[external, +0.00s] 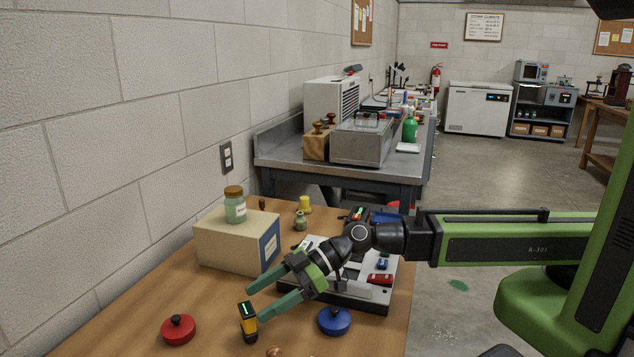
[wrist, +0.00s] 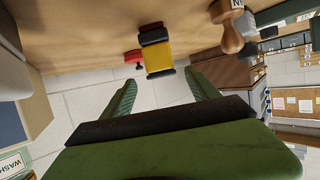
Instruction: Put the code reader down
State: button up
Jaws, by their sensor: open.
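The code reader (external: 248,325), yellow and black with a small lit screen on top, stands upright on the wooden table (external: 130,338). In the wrist view the code reader (wrist: 158,56) is just beyond the fingertips, roughly in line with the gap between them. My gripper (external: 256,303) is open, its two green fingers spread near the code reader's upper part. In the wrist view my gripper (wrist: 161,78) has nothing between its fingers. Whether a finger touches the reader cannot be told.
A red knobbed lid (external: 178,331) lies left of the reader and a blue one (external: 334,321) to its right. A cardboard box (external: 236,243) with a jar (external: 235,208) stands behind. A wooden-handled stamp (wrist: 228,30) is close by.

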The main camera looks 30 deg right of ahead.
aim_at(241, 315)
jog(key=shift+s+f, duration=0.15)
jog(key=shift+f, duration=0.1)
jog(key=b+x, duration=0.3)
jog(key=x, duration=0.4)
jog(key=shift+a+f, duration=0.2)
jog(key=shift+d+r, duration=0.1)
jog(key=shift+r, duration=0.05)
grip_shut()
